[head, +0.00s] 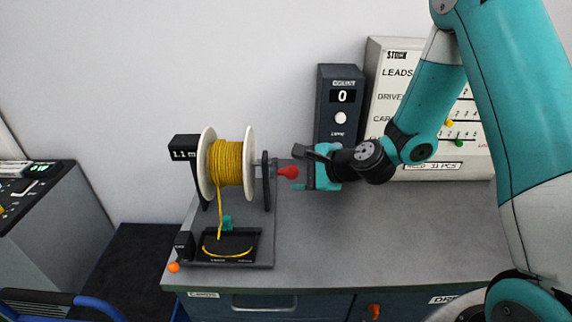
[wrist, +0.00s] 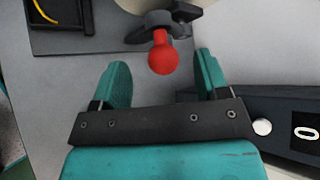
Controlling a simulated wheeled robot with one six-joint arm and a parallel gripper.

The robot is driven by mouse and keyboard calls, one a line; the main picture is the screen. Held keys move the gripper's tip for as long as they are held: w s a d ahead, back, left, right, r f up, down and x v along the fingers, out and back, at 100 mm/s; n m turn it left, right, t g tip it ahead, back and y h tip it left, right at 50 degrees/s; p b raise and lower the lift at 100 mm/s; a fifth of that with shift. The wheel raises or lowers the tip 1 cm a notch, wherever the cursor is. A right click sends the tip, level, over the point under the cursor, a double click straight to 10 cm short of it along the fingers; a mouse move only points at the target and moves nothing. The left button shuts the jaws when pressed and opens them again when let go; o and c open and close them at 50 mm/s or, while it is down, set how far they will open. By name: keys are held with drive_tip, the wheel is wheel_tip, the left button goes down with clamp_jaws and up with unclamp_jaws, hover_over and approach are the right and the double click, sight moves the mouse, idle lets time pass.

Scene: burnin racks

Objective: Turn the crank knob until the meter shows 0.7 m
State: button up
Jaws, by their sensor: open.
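A spool of yellow cord (head: 228,163) with white flanges sits on a black stand on the grey bench. The meter (head: 185,154) at its upper left reads 1.1 m. The red crank knob (head: 289,172) sticks out on the right side of the spool. In the wrist view the red knob (wrist: 164,55) lies ahead of and between my two teal fingers. My gripper (head: 308,170) is open just right of the knob. In the wrist view my gripper (wrist: 163,80) shows empty, with the fingers apart on either side and no contact visible.
Cord hangs down to a black tray (head: 256,250) at the spool's foot. A dark counter box (head: 341,85) showing 0 and a white stock board (head: 430,165) stand behind my arm. An orange knob (head: 173,267) is at the bench's front left. The bench front is mostly clear.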

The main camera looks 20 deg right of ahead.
sight(290, 171)
drive_tip(key=shift+p+x, duration=0.65)
drive_tip(key=shift+x, duration=2)
drive_tip(key=c, duration=1)
drive_tip(key=shift+o, duration=0.2)
drive_tip(key=shift+s+f+b, duration=0.1)
drive_tip(key=shift+f+b, duration=1.05)
drive_tip(key=shift+f, duration=0.2)
drive_tip(key=shift+r, duration=0.1)
drive_tip(key=f+b, duration=0.1)
drive_tip(key=f, duration=0.1)
drive_tip(key=shift+w+d+f+b, duration=0.2)
drive_tip(key=shift+w+f+b, duration=0.1)
drive_tip(key=shift+w+b, duration=0.1)
drive_tip(key=shift+w+f, duration=0.1)
